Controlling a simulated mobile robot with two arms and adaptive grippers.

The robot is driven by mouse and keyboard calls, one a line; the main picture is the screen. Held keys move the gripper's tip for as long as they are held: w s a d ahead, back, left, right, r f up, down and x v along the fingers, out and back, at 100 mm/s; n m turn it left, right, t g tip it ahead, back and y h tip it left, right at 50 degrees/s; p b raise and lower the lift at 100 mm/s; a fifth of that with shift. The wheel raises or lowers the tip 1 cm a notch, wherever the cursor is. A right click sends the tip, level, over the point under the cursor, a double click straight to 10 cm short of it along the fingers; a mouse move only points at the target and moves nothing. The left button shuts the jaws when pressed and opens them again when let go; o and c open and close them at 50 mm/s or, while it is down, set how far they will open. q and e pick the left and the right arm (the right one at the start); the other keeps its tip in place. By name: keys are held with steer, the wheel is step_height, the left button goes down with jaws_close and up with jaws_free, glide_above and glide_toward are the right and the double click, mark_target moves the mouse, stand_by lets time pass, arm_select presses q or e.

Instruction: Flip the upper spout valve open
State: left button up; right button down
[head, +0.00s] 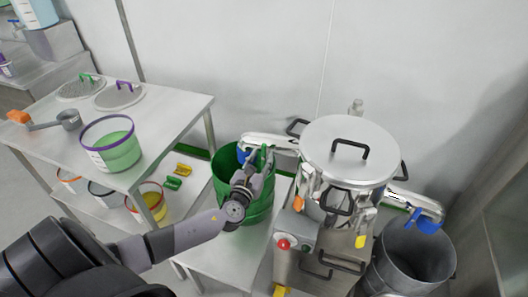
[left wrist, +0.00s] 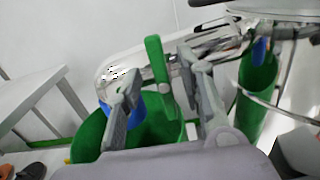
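The upper spout (head: 270,138) is a shiny metal pipe leaving the left side of the lidded steel machine (head: 346,180). It ends in a blue outlet (head: 242,154) over a green bin (head: 228,170). Its green valve handle (left wrist: 158,72) stands upright in the left wrist view, between the fingers of my left gripper (left wrist: 160,88). In the head view my left gripper (head: 256,162) is at the spout, partly covering the handle. The fingers are apart, with gaps visible beside the handle; contact is unclear. My right gripper is not in view.
A lower spout (head: 412,200) with a blue outlet points into a grey bin (head: 415,255) at the right. A steel table (head: 170,110) with a purple-rimmed tub (head: 112,143) stands at the left. A wall is close behind the machine.

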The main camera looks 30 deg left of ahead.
arm_select(q)
steer(key=shift+x, duration=1.2)
steer(key=shift+c, duration=0.2)
jaws_close()
